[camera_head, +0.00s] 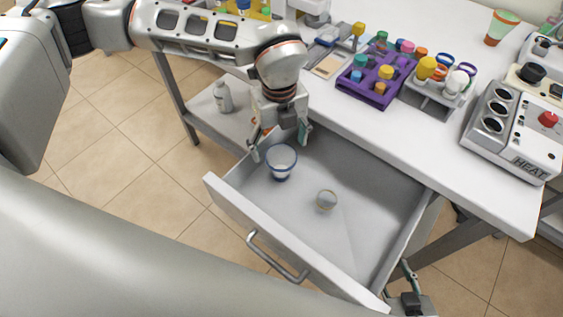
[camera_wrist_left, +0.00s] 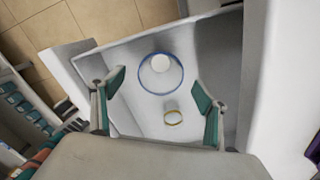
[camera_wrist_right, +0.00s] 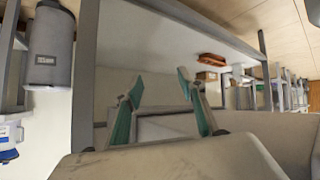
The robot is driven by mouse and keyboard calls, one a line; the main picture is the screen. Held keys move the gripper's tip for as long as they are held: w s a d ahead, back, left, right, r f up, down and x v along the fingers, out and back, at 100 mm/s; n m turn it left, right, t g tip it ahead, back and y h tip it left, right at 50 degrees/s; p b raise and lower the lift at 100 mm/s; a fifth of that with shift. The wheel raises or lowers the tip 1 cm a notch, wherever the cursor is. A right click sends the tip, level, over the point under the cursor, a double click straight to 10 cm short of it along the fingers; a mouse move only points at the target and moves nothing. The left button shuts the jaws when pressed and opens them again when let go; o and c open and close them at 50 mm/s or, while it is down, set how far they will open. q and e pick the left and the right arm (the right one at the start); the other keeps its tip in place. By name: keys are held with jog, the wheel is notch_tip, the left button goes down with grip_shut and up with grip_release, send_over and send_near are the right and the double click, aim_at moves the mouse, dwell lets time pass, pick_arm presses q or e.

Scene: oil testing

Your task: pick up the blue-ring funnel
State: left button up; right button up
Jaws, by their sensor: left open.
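The blue-ring funnel (camera_head: 281,162) stands in the open drawer (camera_head: 345,225), near its left end in the head view. Its wide blue-rimmed mouth faces up. My left gripper (camera_head: 280,142) is open and empty above the drawer, just behind the funnel in the head view. In the left wrist view the funnel (camera_wrist_left: 161,73) shows beyond and between the open fingers (camera_wrist_left: 160,98), apart from both. My right gripper (camera_wrist_right: 163,100) is open and empty in the right wrist view. It shows at the lower right edge of the head view (camera_head: 408,285), beside the drawer.
A small yellow-rimmed round piece (camera_head: 326,200) lies in the drawer to the right of the funnel. The drawer's front wall with a handle (camera_head: 275,258) stands towards me. The white table (camera_head: 400,135) above bears a purple rack (camera_head: 375,92) and a heater (camera_head: 510,135).

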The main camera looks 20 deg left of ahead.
aim_at(280, 155)
pick_arm(q)
jog(key=f, duration=0.4)
jog(key=shift+w+f+b, duration=0.2)
jog(key=shift+f+b, duration=0.1)
jog(key=shift+b, duration=0.1)
jog(key=c, duration=1.2)
